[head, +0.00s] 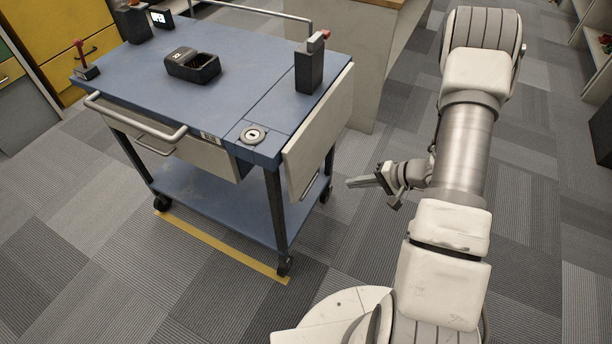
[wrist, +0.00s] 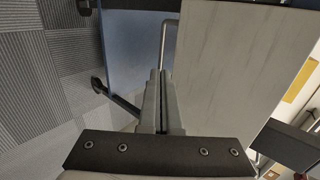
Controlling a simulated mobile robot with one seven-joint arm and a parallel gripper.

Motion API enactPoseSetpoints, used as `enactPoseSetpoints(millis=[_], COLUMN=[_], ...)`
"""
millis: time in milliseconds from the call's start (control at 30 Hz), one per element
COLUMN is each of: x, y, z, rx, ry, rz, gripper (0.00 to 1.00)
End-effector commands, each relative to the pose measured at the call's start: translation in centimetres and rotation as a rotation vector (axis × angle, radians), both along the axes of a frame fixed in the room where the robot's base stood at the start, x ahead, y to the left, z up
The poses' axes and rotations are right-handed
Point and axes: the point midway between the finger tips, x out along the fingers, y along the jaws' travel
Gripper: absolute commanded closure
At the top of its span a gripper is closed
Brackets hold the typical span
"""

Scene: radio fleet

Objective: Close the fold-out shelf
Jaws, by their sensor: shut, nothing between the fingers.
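The fold-out shelf (head: 318,130) is a pale panel on the right side of a blue cart (head: 225,60). It hangs down steeply from the edge of the cart top. In the wrist view the shelf (wrist: 230,55) is a large pale board filling the middle and right. My gripper (head: 352,183) is to the right of the shelf and low, near its lower edge, with the fingers pointing left to the cart. In the wrist view my gripper (wrist: 160,75) has its fingers together and empty, overlapping the shelf's left edge; I cannot tell if they touch it.
On the cart top are a black tray (head: 193,66), a black block with a red part (head: 310,70) near the shelf, and a round fitting (head: 253,135). A push handle (head: 135,125) runs along the front. A wooden-topped cabinet (head: 350,45) stands behind. The carpet around the cart's front is clear.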

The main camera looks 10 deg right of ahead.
Motion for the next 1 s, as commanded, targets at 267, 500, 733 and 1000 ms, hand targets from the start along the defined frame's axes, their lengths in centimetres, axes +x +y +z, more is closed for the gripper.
enactPoseSetpoints(millis=[267, 500, 733, 1000], x=[0.3, 2.4, 4.6, 6.1], y=[0.2, 3.2, 6.2, 8.1], z=[-0.2, -3.2, -6.1, -7.8], rx=[-0.012, -0.011, -0.011, -0.013], ry=[-0.026, -0.026, -0.026, -0.026], rz=[-0.02, -0.016, -0.018, -0.019], gripper=[1.0, 1.0, 1.0, 1.0])
